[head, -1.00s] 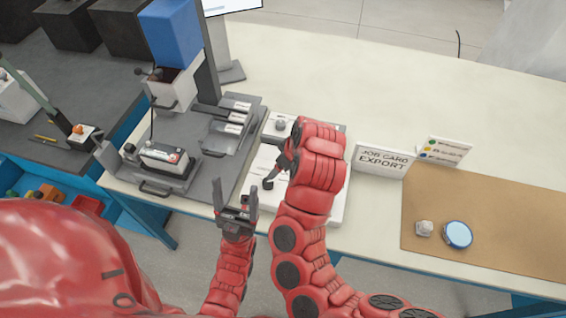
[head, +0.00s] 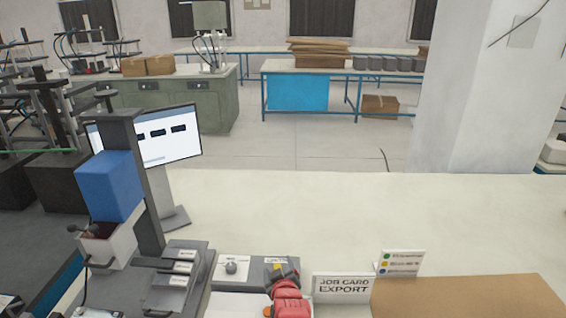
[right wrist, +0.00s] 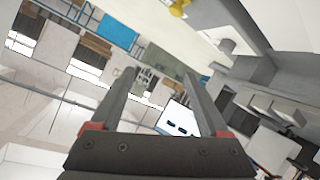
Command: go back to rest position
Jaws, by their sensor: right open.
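My right gripper (right wrist: 160,78) shows in the right wrist view with its two dark fingers apart and nothing between them. Its fingers point over the blurred, tilted room, with a monitor (right wrist: 178,118) beyond them. In the head view only a red part of my right arm (head: 287,298) shows at the bottom edge, beside the job card sign (head: 343,287). I cannot make out the right fingertips there. My left arm and gripper are out of view.
On the left stand a blue press block (head: 108,187) on a dark column and a monitor (head: 180,140). A panel with a knob (head: 231,267) lies near my right arm. A brown mat (head: 470,297) lies at right. The pale bench top (head: 330,210) behind is clear.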

